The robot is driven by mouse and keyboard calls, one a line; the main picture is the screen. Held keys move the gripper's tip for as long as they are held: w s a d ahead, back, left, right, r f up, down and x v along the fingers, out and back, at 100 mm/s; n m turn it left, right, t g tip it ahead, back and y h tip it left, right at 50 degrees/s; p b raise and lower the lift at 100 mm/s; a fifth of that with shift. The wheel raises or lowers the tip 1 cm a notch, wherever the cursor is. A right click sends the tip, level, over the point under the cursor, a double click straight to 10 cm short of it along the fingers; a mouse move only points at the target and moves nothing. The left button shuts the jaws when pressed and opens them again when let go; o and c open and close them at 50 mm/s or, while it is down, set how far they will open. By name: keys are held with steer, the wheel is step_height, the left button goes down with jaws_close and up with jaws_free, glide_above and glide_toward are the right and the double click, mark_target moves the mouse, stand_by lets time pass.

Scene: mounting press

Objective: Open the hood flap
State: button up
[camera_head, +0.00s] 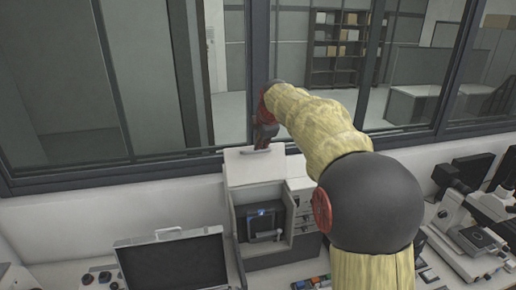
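The mounting press is a pale box-shaped machine (236,222) on the bench in the lower middle of the head view. Its hood flap (243,168) is a white panel at the top, standing up at the back above the dark opening. A screen-like dark part (264,224) shows inside the opening. My gripper (263,143) is at the top edge of the flap, near a small handle there, and looks close to or touching it. The fingers are small and dark, so I cannot tell whether they are open or shut.
An open case with a dark panel (177,264) stands left of the press. Microscopes (468,238) stand on the right. Small coloured items (312,281) lie on the bench in front. A window frame (150,160) runs close behind the press.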

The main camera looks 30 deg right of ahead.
steer(key=shift+v, duration=1.15)
steer(key=s+a+f+m+b, duration=0.5)
steer(key=s+a+f+b, duration=0.2)
steer(key=s+f, duration=0.6)
steer(key=s+a+f+m+g+y+b, duration=0.1)
steer(key=s+a+f+m+b, duration=0.4)
steer(key=s+f+b, duration=0.7)
steer(key=s+a+f+m+y+b, duration=0.1)
steer(key=s+a+f+m+b, duration=0.4)
steer(key=s+a+f+b, duration=0.4)
steer(key=s+f+b, duration=0.1)
steer(key=s+f, duration=0.6)
steer(key=f, duration=0.1)
steer(key=shift+a+g, duration=0.4)
